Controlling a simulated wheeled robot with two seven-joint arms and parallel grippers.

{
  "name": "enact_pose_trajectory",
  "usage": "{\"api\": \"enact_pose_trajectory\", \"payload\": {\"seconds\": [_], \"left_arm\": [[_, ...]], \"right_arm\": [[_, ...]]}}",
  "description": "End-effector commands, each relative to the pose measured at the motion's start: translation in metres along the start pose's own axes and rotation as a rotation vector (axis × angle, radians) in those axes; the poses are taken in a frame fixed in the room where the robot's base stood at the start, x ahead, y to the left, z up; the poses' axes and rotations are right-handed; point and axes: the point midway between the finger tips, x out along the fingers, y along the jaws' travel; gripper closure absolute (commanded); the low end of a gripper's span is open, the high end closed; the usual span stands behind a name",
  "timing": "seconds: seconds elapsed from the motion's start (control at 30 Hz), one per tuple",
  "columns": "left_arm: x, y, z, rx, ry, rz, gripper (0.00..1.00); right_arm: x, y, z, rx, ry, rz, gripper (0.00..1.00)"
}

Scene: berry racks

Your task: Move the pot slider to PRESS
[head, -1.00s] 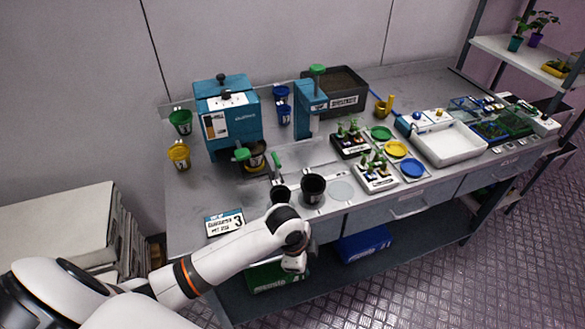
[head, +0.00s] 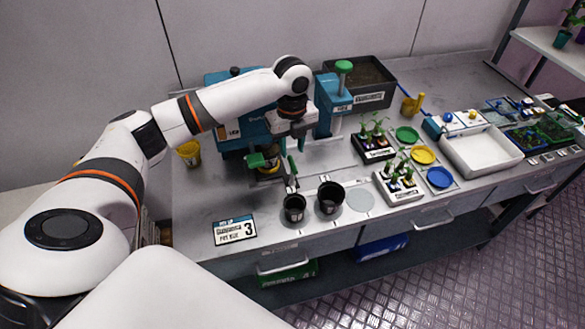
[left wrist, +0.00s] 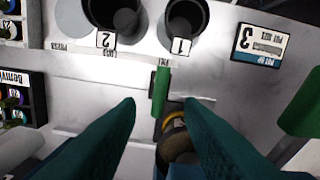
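The pot slider appears as an upright green handle (left wrist: 161,92) at a slot in the bench top. In the left wrist view it stands between the fingertips of my left gripper (left wrist: 160,105), with gaps on both sides. The gripper is open and empty, pointing down at the handle. In the head view the left gripper (head: 284,150) is above the bench by the blue machine, and partly hides the slider. Small printing is on the bench by the slot; a label at the left of the wrist view seems to read PRESS (left wrist: 56,46). My right gripper is out of view.
Two black pots, 1 (head: 293,209) and 2 (head: 330,198), stand at the front edge near the slider. The blue machine (head: 226,95) and its green-knobbed press column (head: 331,107) stand behind. A kit sign (head: 234,230) lies front left. Seedling trays (head: 398,187) stand to the right.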

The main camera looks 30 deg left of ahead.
Motion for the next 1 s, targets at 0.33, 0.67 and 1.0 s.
{"api": "enact_pose_trajectory", "payload": {"seconds": [0.33,0.67,1.0], "left_arm": [[0.067,-0.001,0.002,-0.002,-0.002,-0.003,0.66],[0.104,0.0,0.001,-0.002,0.0,0.0,0.66],[0.106,0.0,0.001,-0.001,0.001,0.0,0.73]], "right_arm": [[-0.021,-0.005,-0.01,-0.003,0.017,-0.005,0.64],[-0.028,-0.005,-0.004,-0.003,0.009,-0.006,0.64],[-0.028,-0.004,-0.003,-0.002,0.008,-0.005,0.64]]}}
